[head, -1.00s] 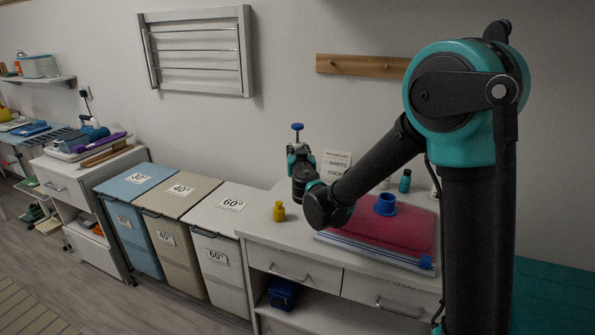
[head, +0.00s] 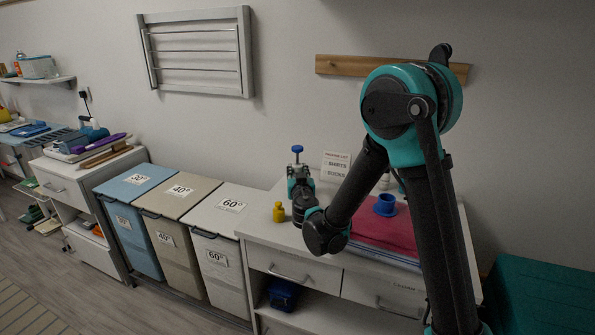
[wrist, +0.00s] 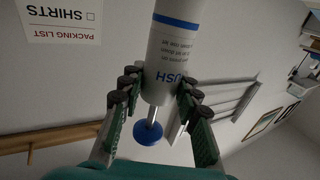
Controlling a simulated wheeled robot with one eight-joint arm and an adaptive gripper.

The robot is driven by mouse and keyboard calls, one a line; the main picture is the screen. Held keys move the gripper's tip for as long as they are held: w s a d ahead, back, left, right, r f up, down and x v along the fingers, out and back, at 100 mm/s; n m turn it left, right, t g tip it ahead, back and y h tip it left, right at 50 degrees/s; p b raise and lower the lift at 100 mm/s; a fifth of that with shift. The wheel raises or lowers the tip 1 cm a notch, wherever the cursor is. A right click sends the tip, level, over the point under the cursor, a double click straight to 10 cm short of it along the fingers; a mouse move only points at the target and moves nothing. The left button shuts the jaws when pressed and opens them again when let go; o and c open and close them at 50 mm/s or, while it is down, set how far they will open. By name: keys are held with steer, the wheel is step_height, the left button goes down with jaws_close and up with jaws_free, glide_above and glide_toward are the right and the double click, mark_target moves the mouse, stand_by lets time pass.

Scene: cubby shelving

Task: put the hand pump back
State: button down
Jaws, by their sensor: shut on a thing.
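The hand pump is a white tube (wrist: 172,60) with blue print, a thin metal rod and a round blue knob (wrist: 150,133). My gripper (wrist: 152,88) is shut on the tube, with one finger on each side. In the head view the blue knob (head: 297,149) points up and the pump looks upright. My gripper (head: 300,178) is over the back of the white counter (head: 262,229) and hides most of the tube. The tube's lower end is hidden, so I cannot tell whether it touches the counter.
A small yellow bottle (head: 279,212) stands left of my gripper. A blue cup (head: 385,205) sits on red folded cloth (head: 385,232) to the right. A packing list (head: 335,166) is on the wall behind. Labelled bins (head: 220,215) stand left of the counter.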

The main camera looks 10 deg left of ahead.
steer(key=shift+f, duration=0.1)
steer(key=c, duration=1.1)
jaws_free()
steer(key=shift+s, duration=0.15)
steer(key=v, duration=1.1)
steer(key=shift+s+d, duration=0.15)
steer(key=shift+s, duration=0.2)
